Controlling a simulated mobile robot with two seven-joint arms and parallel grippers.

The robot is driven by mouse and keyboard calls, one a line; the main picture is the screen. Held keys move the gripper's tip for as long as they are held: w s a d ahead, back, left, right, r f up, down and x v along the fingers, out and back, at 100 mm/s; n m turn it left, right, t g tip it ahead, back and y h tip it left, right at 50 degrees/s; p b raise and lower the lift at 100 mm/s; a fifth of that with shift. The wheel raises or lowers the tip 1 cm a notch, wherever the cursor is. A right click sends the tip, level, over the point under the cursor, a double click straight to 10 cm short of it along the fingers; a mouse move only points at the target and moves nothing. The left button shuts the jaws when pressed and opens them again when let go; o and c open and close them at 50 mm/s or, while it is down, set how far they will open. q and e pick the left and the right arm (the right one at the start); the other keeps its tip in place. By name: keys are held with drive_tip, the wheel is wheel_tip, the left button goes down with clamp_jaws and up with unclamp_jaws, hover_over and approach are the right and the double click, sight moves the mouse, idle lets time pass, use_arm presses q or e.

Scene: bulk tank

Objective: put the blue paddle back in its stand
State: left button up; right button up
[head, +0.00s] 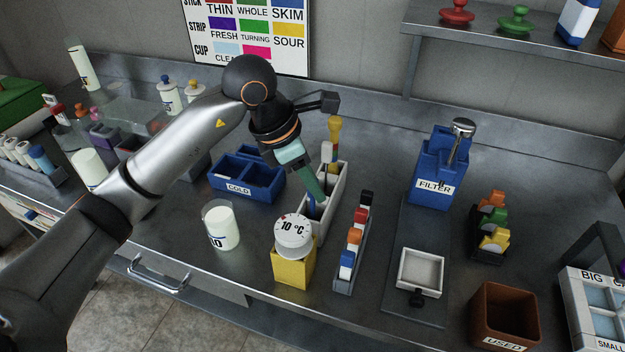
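A narrow light-grey stand (331,212) stands upright mid-bench. A yellow-topped tool (335,130) and a white-topped piece (327,152) rise at its far end. A blue piece (314,209) shows in the near part of the stand; it may be the blue paddle, mostly hidden. My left gripper (308,180) points down over the stand from the left, just above this blue piece. A pale teal part and a dark green part show at its end. I cannot tell whether its fingers are open or closed on something. My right gripper is not in view.
A yellow block with a round 10 °C dial (293,236) stands close in front of the stand. A white cup (221,226) and blue COLD box (246,178) are left. A rack of coloured-top pieces (345,275) and blue FILTER unit (434,180) are right.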

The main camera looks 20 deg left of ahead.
use_arm(q)
drive_tip(key=shift+o, duration=1.2)
drive_tip(key=shift+r, duration=0.1)
drive_tip(key=shift+r, duration=0.25)
drive_tip(key=v, duration=1.1)
drive_tip(key=shift+r, duration=0.35)
drive_tip(key=shift+s+a, duration=0.1)
